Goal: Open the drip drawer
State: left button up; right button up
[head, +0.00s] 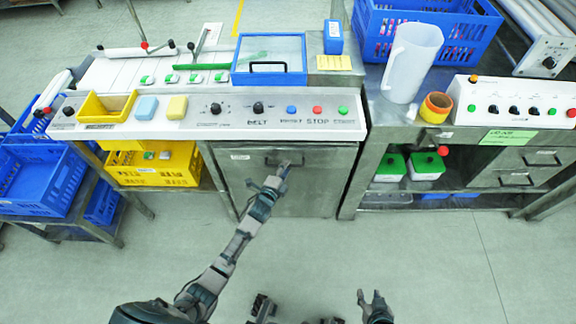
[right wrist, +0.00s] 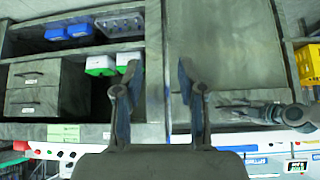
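A wide grey metal drawer front (head: 315,195) with a small white label sits below the belt control panel. It looks flush with the cabinet, and I take it for the drip drawer. Its handle (head: 291,160) shows near the top edge, partly covered by my left gripper (head: 276,177). The gripper's fingertips are at or just in front of the handle; I cannot tell whether they touch or grip it. The left gripper also shows in the right wrist view (right wrist: 225,106). My right gripper (head: 372,299) is low in front, away from the cabinets; its fingers are apart and empty in the right wrist view (right wrist: 160,80).
The control panel (head: 190,125) overhangs the drawer front. A yellow crate (head: 155,178) stands to its left. The right cabinet has an open shelf with green-lidded containers (head: 427,166) and small drawers (head: 515,180). The floor (head: 420,250) in front is clear.

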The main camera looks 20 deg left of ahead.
pick_arm(q)
jog(key=shift+w+a+f, duration=0.15)
jog(key=shift+w, duration=0.35)
jog(key=shift+w+a+f, duration=0.1)
jog(key=shift+w, duration=0.35)
jog(key=shift+d+r, duration=0.1)
jog(key=shift+d, duration=0.15)
jog(key=shift+c, duration=0.2)
jog(key=shift+d, duration=0.15)
grip_shut()
pick_arm(e)
jog(key=shift+w+a+r+t, duration=0.2)
jog(key=shift+w+t, duration=0.15)
jog(key=shift+w, duration=0.15)
jog(key=shift+w+a+r+t, duration=0.15)
jog(key=shift+w+r+t, duration=0.05)
jog(key=shift+w+t, duration=0.2)
jog(key=shift+a, duration=0.1)
